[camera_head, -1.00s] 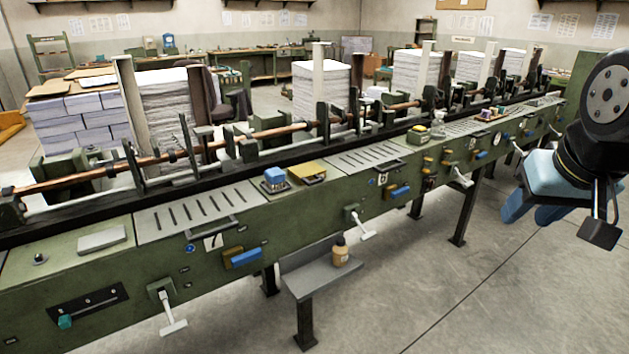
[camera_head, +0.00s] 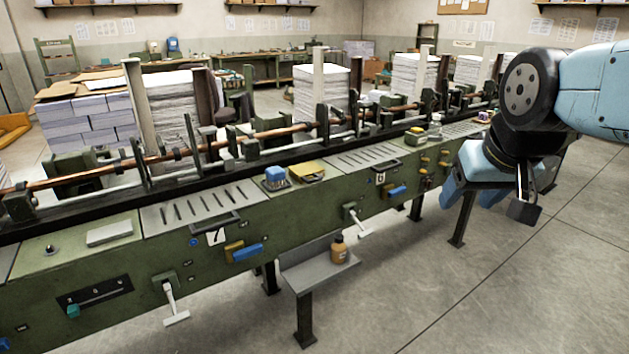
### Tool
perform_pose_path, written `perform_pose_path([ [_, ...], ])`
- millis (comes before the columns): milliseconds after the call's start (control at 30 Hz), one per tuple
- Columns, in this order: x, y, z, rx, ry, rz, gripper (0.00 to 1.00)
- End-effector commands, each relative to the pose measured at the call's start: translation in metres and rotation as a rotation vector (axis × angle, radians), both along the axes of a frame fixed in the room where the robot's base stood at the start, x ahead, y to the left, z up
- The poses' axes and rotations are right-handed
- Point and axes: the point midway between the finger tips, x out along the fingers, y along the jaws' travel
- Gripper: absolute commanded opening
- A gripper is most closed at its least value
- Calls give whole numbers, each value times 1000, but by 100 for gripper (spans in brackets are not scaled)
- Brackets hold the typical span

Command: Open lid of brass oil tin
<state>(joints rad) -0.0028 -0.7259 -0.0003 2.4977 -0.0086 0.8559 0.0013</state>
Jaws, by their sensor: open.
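My gripper (camera_head: 468,200) hangs at the right, in front of the machine and well right of the tin.
White-handled levers (camera_head: 357,221) stick out of the machine front. The floor in front is clear.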

Motion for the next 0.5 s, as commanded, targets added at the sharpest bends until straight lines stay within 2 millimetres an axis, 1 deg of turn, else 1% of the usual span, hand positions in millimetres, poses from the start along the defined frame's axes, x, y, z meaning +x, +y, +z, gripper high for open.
perform_pose_path([
  [33, 11, 1, -2, -5, -10, 5, 66],
  [67, 19, 1, -3, -10, -23, 8, 69],
  [167, 51, 0, -8, -29, -74, 21, 79],
  [200, 66, 0, -10, -36, -99, 28, 83],
  [267, 88, 1, -14, -48, -138, 42, 87],
  [300, 103, 2, -16, -54, -163, 51, 87],
  [500, 170, 11, -33, -78, -290, 111, 87],
])
